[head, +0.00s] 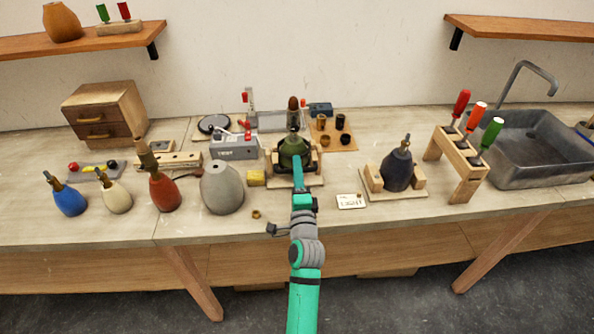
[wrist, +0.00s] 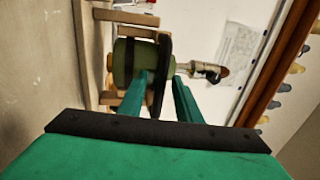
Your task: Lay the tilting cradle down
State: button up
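The tilting cradle (head: 272,166) is a wooden stand with a dark band, at the middle of the bench. It holds a green lamp body (head: 293,146), which stands upright with a metal neck and a brown tip on top. In the wrist view the cradle's wooden arms (wrist: 125,17) and dark bar (wrist: 163,50) show beside the green body (wrist: 123,62). My gripper (wrist: 162,78) has one green finger on each side of the dark bar's lower part. Whether the fingers press on it cannot be told. In the head view my arm hides the cradle's front.
A second wooden holder (head: 415,187) with a dark lamp body stands to the right, beside a screwdriver rack (head: 470,158). A grey lamp body (head: 221,188) and several coloured ones stand left. A small card (head: 351,201) lies between the holders. A sink (head: 530,150) is far right.

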jog(key=shift+c, duration=0.7)
grip_shut()
